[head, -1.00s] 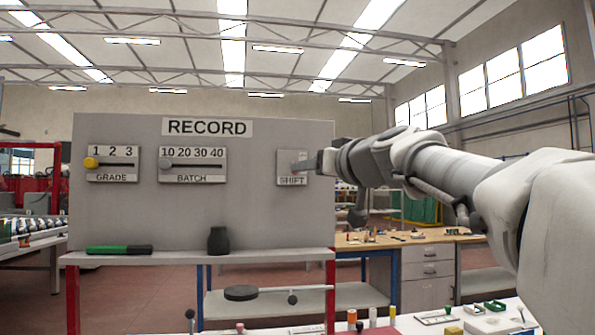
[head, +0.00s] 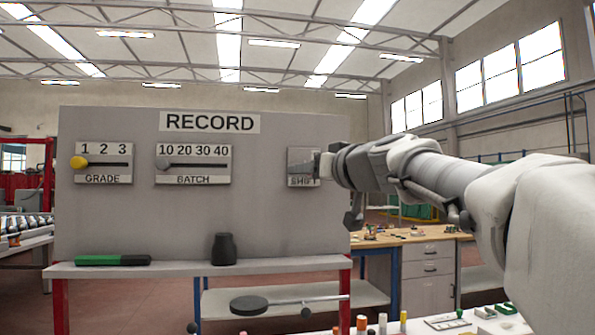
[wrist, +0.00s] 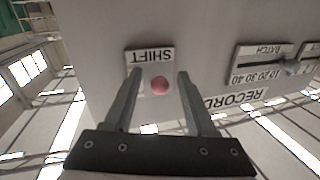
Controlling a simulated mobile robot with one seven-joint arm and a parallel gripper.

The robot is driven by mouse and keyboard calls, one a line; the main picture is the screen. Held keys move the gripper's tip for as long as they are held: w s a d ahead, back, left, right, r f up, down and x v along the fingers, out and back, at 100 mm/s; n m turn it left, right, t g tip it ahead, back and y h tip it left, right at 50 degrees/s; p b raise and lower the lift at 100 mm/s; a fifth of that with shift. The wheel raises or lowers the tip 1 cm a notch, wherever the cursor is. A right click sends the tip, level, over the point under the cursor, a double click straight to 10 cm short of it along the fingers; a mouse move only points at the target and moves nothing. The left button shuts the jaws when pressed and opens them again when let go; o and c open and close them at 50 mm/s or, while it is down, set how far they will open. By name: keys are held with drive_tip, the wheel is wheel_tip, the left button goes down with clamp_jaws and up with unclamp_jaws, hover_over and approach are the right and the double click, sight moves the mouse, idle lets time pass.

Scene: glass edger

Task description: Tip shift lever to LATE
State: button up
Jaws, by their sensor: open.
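The SHIFT plate (head: 301,155) is at the right end of the grey RECORD board, its right edge covered by my gripper (head: 321,166) in the head view. In the wrist view, which is turned upside down, the SHIFT plate (wrist: 150,56) lies just past my fingertips. A round pinkish-red knob (wrist: 159,85), apparently the shift lever's end, shows between the two fingers of my gripper (wrist: 158,74). The fingers are open, with a gap on each side of the knob. No EARLY or LATE marking is readable, and the lever's tilt cannot be told.
The RECORD board (head: 110,220) also carries a GRADE slider (head: 79,162) with a yellow knob and a BATCH slider (head: 169,163) with a grey knob. On the ledge (head: 180,267) below are a green-and-black tool (head: 112,260) and a dark pot (head: 224,249).

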drive_tip(key=shift+w, duration=0.1)
clamp_jaws()
idle(0.4)
